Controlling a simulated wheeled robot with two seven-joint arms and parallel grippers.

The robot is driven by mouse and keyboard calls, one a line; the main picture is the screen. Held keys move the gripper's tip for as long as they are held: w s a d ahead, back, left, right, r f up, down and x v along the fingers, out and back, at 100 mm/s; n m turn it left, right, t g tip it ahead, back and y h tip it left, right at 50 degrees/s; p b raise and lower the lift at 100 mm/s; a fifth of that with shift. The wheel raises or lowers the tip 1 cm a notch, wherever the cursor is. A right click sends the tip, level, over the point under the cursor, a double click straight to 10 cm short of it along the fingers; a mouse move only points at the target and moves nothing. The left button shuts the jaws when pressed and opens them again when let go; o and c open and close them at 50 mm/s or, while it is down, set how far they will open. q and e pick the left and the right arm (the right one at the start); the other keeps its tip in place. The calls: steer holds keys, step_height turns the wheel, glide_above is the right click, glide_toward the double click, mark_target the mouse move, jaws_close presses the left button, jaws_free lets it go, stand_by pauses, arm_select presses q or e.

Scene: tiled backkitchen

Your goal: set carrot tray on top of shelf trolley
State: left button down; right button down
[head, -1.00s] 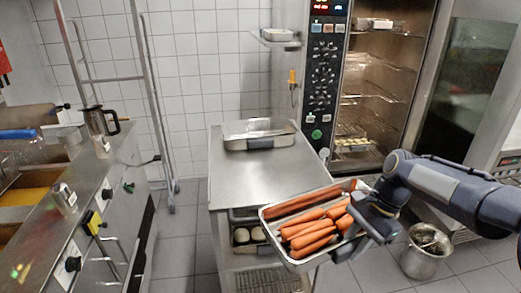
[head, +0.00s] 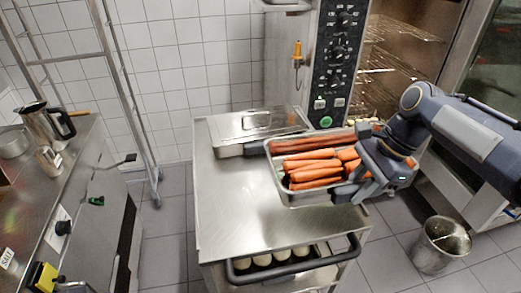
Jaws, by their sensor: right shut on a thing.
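The carrot tray (head: 293,199) is a metal tray with several orange carrots in it. My right gripper (head: 358,180) is shut on the tray's right side. The tray is over the right part of the trolley's top, and it looks roughly level. I cannot tell whether it touches the top. The shelf trolley (head: 235,215) has a bare steel top and a dark handle at its near end. My left gripper is not in view.
Several round pale items (head: 282,256) sit on the shelf below the trolley top. An open oven (head: 400,60) stands behind at the right. A metal bucket (head: 440,245) is on the floor at right. A counter with a jug (head: 42,125) is at left. The top's front left is clear.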

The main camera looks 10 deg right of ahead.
steer(key=w+a+f, duration=0.1)
steer(key=a, duration=0.2)
steer(key=w+a+f, duration=0.1)
steer(key=a, duration=0.1)
steer(key=w+a+f, duration=0.1)
steer(key=a, duration=0.2)
steer(key=shift+w+a+f+p, duration=0.25)
steer(key=shift+a+f+p, duration=0.05)
steer(key=shift+f, duration=0.05)
steer(key=a+f, duration=0.2)
steer(key=w+a+f, duration=0.1)
steer(key=f, duration=0.2)
steer(key=shift+w+a, duration=0.15)
steer(key=shift+a, duration=0.25)
steer(key=shift+a+f, duration=0.25)
steer(key=shift+f, duration=0.05)
steer(key=shift+w+a+f, duration=0.1)
steer(key=shift+a+f, duration=0.05)
steer(key=shift+f, duration=1.55)
steer(key=shift+f+b, duration=0.15)
steer(key=shift+b, duration=0.2)
steer(key=c, duration=1.2)
jaws_free()
